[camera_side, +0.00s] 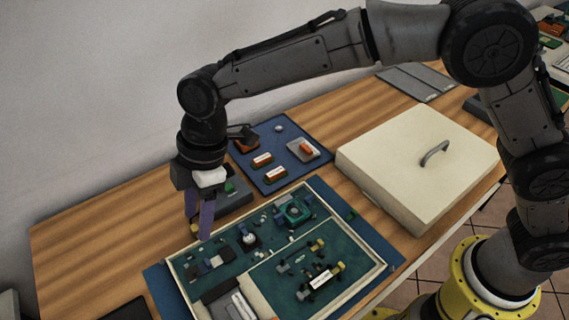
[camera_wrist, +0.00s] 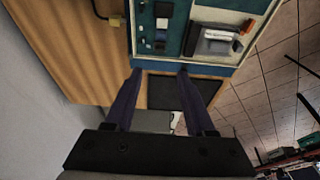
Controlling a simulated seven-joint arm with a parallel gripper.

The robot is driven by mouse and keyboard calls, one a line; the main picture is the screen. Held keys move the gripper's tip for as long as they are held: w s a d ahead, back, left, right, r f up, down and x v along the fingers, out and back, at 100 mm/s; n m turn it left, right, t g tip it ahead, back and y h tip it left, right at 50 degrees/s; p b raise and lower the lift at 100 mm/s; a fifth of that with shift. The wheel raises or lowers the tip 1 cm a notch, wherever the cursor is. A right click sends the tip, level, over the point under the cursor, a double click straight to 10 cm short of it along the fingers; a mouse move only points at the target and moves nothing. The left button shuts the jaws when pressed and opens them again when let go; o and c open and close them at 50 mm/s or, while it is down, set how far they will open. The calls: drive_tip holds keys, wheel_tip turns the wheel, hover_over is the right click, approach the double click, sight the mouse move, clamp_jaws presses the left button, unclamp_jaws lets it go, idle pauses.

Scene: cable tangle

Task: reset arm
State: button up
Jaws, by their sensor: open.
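My gripper (camera_side: 199,216) hangs from the wrist at the left in the side view, above the left edge of a green circuit board in a cream tray (camera_side: 190,297). In the wrist view my gripper (camera_wrist: 158,72) has its two dark purple fingers apart with nothing between them. It is open and empty. In that view the fingertips lie over the edge of the board tray, next to a black flat pad (camera_wrist: 180,92). The board (camera_side: 222,258) carries several small parts. A small gap seems to separate the fingers from it, but the exact height cannot be told.
A cream box lid with a grey handle (camera_side: 400,160) lies right of the board. A blue mat (camera_side: 262,178) with small orange-and-white parts lies behind it. A grey block (camera_side: 236,199) stands close behind my fingers. Bare wooden table (camera_side: 95,235) is free at the left.

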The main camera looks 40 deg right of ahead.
drive_tip(key=w+d+r+m+t, duration=0.3)
drive_tip(key=d+r+m+t, duration=0.1)
drive_tip(key=d+r, duration=1.3)
drive_tip(key=s+d+r+m+t, duration=0.1)
drive_tip(key=s+d+m, duration=0.1)
drive_tip(key=s+d, duration=0.35)
drive_tip(key=s+d+r+m+t, duration=0.1)
drive_tip(key=s+d+r+m, duration=0.15)
drive_tip(key=d, duration=0.65)
drive_tip(key=s+d+f+m+h, duration=0.1)
drive_tip(key=s+d+f+m, duration=0.3)
drive_tip(key=s, duration=0.4)
drive_tip(key=s+d+f+m+h, duration=0.2)
drive_tip(key=s+d+f+m, duration=0.3)
drive_tip(key=s+f, duration=0.2)
drive_tip(key=shift+s, duration=0.4)
drive_tip(key=shift+d+m, duration=0.1)
drive_tip(key=shift+m, duration=0.15)
